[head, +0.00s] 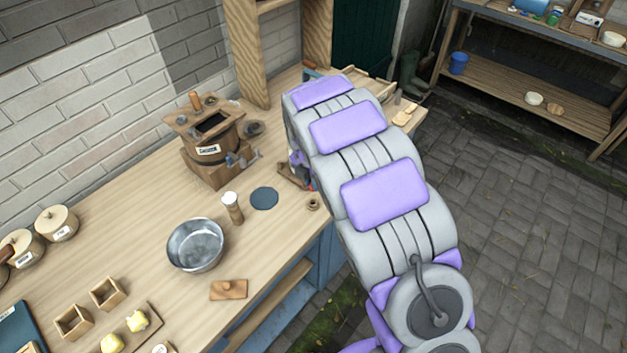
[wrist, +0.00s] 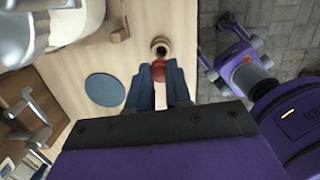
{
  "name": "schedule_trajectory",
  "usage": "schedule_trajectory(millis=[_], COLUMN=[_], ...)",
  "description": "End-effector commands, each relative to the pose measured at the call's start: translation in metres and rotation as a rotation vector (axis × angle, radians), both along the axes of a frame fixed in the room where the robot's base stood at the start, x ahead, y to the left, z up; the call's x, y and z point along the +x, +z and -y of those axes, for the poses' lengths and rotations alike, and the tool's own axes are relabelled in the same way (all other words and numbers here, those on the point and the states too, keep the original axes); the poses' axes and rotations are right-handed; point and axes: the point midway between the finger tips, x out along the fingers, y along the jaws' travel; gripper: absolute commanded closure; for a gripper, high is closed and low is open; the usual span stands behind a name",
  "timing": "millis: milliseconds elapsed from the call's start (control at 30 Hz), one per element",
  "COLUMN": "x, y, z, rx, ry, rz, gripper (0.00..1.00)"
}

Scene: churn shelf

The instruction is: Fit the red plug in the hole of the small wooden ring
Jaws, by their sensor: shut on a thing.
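The small wooden ring (head: 313,204) lies flat on the worktop near its front edge, to the right of a dark disc. In the wrist view the ring (wrist: 160,47) is just beyond my fingertips, its dark hole showing. My gripper (wrist: 159,82) is shut on the red plug (wrist: 158,70), which sticks out between the blue fingers. The plug looks close to the ring's near side in that view; I cannot tell its height above the ring or whether they touch. In the head view my arm mostly hides the gripper.
The dark round disc (head: 264,198) lies left of the ring. A white-topped wooden shaker (head: 232,207), a metal bowl (head: 196,245) and the wooden churn box (head: 211,140) stand further left. The worktop's front edge is close to the ring. Bare wood lies between the disc and ring.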

Motion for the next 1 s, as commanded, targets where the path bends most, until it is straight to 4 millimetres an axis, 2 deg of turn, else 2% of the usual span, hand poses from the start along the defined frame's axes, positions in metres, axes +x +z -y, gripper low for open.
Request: schedule_trajectory(millis=[700, 1000], x=[0.000, 0.000], y=[-0.043, -0.045], z=[0.000, 0.000], rx=[0.000, 0.001], ry=[0.002, 0.002], rz=[-0.001, 0.001], gripper=[1.00, 1.00])
